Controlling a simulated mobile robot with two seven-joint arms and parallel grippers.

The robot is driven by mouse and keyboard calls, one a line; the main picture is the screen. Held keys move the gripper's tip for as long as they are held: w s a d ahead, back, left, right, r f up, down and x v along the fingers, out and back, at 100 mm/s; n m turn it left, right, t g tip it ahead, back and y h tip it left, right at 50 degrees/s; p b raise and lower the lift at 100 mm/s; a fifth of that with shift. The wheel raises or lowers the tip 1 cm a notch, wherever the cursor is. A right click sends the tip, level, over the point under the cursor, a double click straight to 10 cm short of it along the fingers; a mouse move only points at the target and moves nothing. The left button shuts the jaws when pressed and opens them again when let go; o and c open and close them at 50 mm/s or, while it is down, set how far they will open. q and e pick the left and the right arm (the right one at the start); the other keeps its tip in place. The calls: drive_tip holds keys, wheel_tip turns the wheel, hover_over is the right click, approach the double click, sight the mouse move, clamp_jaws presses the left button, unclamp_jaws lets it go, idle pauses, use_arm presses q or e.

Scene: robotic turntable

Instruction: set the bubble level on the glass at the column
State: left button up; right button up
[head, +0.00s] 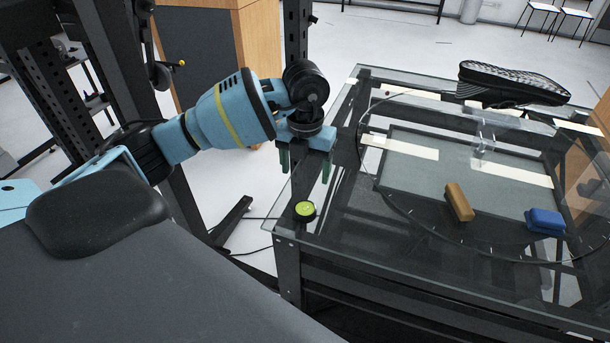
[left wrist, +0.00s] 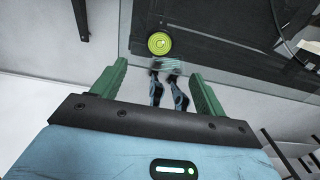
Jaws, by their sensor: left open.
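The bubble level (head: 305,210) is a small round disc with a yellow-green face and a dark rim. In the head view it rests at the near left corner of the glass tabletop (head: 345,225). My left gripper (head: 305,168) is open and empty above the level, its green fingers pointing down. In the left wrist view the level (left wrist: 159,43) lies beyond the fingertips, roughly centred between the fingers (left wrist: 158,72), apart from them. A black perforated column (head: 297,35) rises behind my left gripper. My right gripper is not in view.
A tan block (head: 459,202) and a blue block (head: 545,221) lie on the turntable side of the glass. A black shoe (head: 513,84) stands raised on a clear support (head: 483,135) at the back. The glass around the level is clear.

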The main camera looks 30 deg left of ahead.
use_arm(q)
drive_tip(key=s+d+f+m+g+h, duration=0.1)
drive_tip(key=s+d+f+h, duration=0.25)
drive_tip(key=d, duration=0.45)
drive_tip(key=s+d+f+m+g+h, duration=0.1)
drive_tip(key=s+d+f+h, duration=0.2)
drive_tip(key=d+h, duration=0.35)
drive_tip(key=s+d+r+n+t+h, duration=0.1)
drive_tip(key=s+d+n+t+h, duration=0.1)
drive_tip(key=d+n+t+h, duration=0.25)
drive_tip(key=s+d+r+n+t+h, duration=0.2)
drive_tip(key=d+n+h, duration=0.25)
drive_tip(key=d, duration=0.25)
drive_tip(key=s+a+f+n+t+y, duration=0.4)
drive_tip(key=a+f+n+t+y, duration=0.85)
drive_tip(key=n, duration=0.65)
drive_tip(key=s+a+f+n+g+y, duration=0.2)
drive_tip(key=s+f+g, duration=0.2)
drive_tip(key=s+f, duration=0.3)
drive_tip(key=s+a+f+n+g+y, duration=0.1)
drive_tip(key=s+f+n+g+y, duration=0.1)
drive_tip(key=s+f, duration=0.5)
drive_tip(key=shift+s+a+f+n+g, duration=0.3)
drive_tip(key=shift+s+n+g, duration=0.5)
drive_tip(key=shift+g, duration=0.4)
